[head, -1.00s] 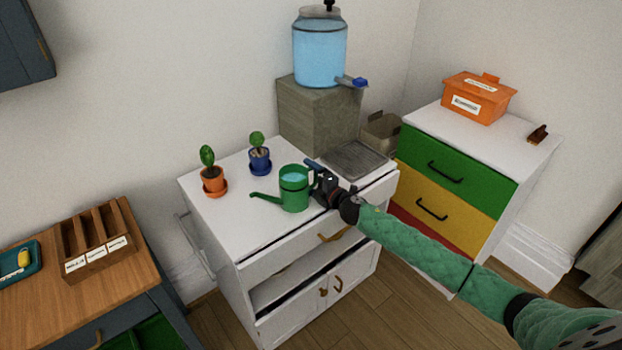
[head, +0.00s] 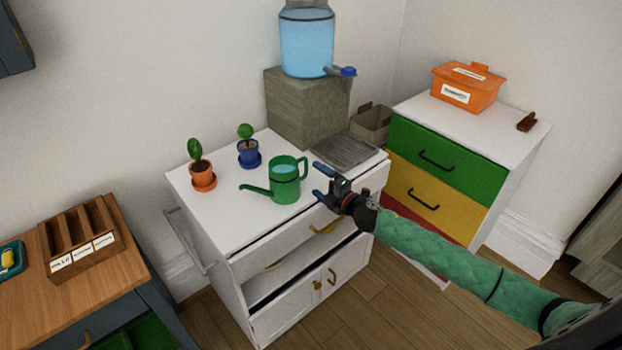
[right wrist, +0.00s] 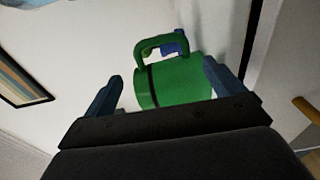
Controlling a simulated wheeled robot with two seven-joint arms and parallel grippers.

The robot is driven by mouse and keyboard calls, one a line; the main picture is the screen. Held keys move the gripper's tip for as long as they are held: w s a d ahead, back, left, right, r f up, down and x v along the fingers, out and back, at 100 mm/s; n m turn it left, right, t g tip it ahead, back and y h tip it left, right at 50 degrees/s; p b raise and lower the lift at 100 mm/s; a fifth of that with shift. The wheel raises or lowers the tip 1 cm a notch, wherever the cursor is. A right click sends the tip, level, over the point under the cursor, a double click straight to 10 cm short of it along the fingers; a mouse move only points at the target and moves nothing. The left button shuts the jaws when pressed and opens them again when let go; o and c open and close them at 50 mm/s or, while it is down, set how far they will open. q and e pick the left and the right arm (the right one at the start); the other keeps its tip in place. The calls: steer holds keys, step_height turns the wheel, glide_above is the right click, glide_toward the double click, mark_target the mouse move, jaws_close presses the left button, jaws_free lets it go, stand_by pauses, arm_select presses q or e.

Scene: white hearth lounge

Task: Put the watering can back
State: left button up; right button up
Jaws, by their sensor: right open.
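The green watering can (head: 285,184) stands upright on the white cabinet top (head: 233,226), with blue water showing inside. Its spout points left and its handle is on the right, towards my right gripper. My right gripper (head: 318,180) is open and empty, just to the right of the can and apart from it. In the right wrist view the can (right wrist: 176,82) shows beyond and between the open fingers (right wrist: 160,90), handle uppermost. My left gripper is not in view.
An orange pot (head: 203,181) and a blue pot (head: 249,157) with plants stand left of the can. A water dispenser (head: 306,45) on a grey block (head: 300,106) stands behind, beside a drip tray (head: 345,150). A wooden desk (head: 85,290) is at left.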

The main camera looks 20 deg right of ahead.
steer(key=s+a+f+m+g+h, duration=0.25)
steer(key=s+f+m, duration=0.25)
steer(key=s, duration=0.3)
steer(key=s+a+f+m+g+h, duration=0.2)
steer(key=s+f+m+h, duration=0.15)
steer(key=s+m, duration=0.4)
steer(key=s+a+f+m+g+h, duration=0.2)
steer(key=s+f+m, duration=0.25)
steer(key=s, duration=0.45)
arm_select(q)
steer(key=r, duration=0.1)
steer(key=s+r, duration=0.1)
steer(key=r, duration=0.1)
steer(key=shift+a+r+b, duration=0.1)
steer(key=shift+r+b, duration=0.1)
steer(key=shift+b, duration=0.15)
arm_select(e)
steer(key=s+a+f+m+g+y, duration=0.1)
steer(key=s+a+g, duration=0.2)
steer(key=s, duration=0.8)
steer(key=s+a+f+m+g+y, duration=0.1)
steer(key=s+a+g, duration=0.3)
steer(key=s, duration=0.7)
steer(key=shift+a+m+g, duration=0.15)
steer(key=shift+m+g, duration=0.55)
steer(key=shift+g, duration=0.05)
steer(key=shift+w, duration=0.1)
